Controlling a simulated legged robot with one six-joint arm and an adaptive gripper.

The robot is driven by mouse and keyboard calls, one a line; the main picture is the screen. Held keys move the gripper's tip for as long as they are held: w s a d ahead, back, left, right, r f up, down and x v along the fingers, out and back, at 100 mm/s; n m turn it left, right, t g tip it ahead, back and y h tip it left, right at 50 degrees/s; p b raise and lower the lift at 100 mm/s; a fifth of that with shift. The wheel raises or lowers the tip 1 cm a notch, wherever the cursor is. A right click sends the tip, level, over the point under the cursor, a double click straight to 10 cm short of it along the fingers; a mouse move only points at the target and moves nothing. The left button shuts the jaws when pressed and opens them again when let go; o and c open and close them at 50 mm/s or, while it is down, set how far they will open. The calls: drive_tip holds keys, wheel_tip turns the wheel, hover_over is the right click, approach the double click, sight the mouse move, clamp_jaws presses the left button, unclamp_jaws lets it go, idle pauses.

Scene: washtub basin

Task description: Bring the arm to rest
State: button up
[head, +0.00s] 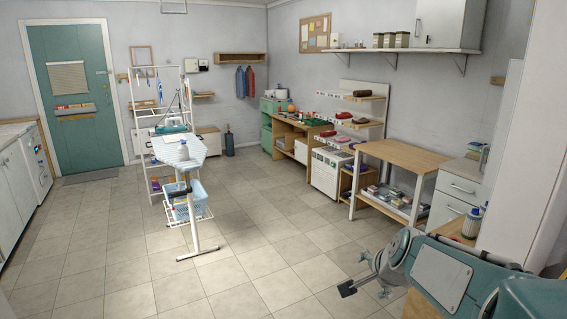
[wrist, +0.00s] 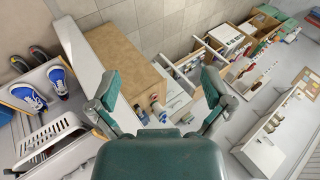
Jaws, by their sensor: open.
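My gripper (wrist: 160,84) shows in the wrist view with its two green-padded fingers spread wide apart. Nothing is between the fingertips, so it is open and empty. The far side of the arm is hidden in the head view.
An ironing board (head: 180,150) stands mid-floor with a blue basket (head: 186,202) below. A wooden bench (head: 400,153) and a white drawer unit (head: 455,190) line the right. Blue shoes (wrist: 28,97) lie on a shelf in the wrist view. The central floor is clear.

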drive_tip(key=s+a+n+g+h, duration=0.1)
drive_tip(key=s+a+n+g, duration=0.1)
drive_tip(key=s+n, duration=1)
drive_tip(key=s+a, duration=0.1)
drive_tip(key=s, duration=1)
drive_tip(key=shift+r+n, duration=0.15)
drive_tip(key=shift+n, duration=0.15)
drive_tip(key=shift+s, duration=0.1)
